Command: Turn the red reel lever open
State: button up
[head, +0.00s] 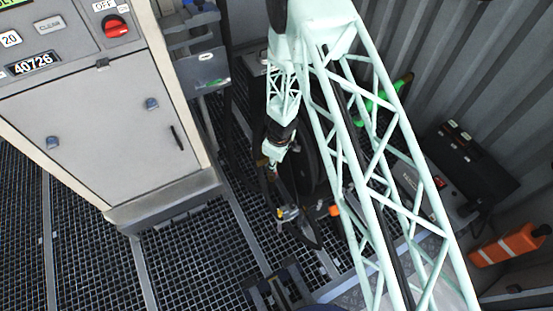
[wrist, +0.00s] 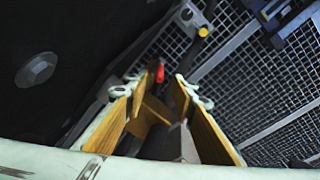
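The red lever (wrist: 158,72) is a small red-tipped handle in the wrist view. It sits just beyond and between the fingertips of my gripper (wrist: 156,88). The two tan-faced fingers are apart, and I see nothing clamped between them. The dark reel (wrist: 60,60), with a grey bolt on its face, fills the left of the wrist view. In the head view the reel (head: 304,172) stands behind my arm's end, partly covered by it. I cannot pick out the red lever clearly there, and the fingers are small and partly hidden.
A grey dispenser cabinet (head: 110,130) stands at left. A green nozzle (head: 375,103), a black box (head: 465,160) and an orange case (head: 508,245) lie at right. A yellow-capped fitting (wrist: 203,32) is beyond the fingers. Grating floor (head: 190,260) is open at lower left.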

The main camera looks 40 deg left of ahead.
jog(key=shift+s+d+r, duration=0.1)
jog(key=shift+d+r, duration=0.05)
jog(key=shift+r, duration=0.9)
jog(key=shift+s+d+r, duration=0.1)
jog(key=shift+d+r, duration=0.05)
jog(key=shift+r, duration=0.85)
jog(key=shift+c, duration=0.5)
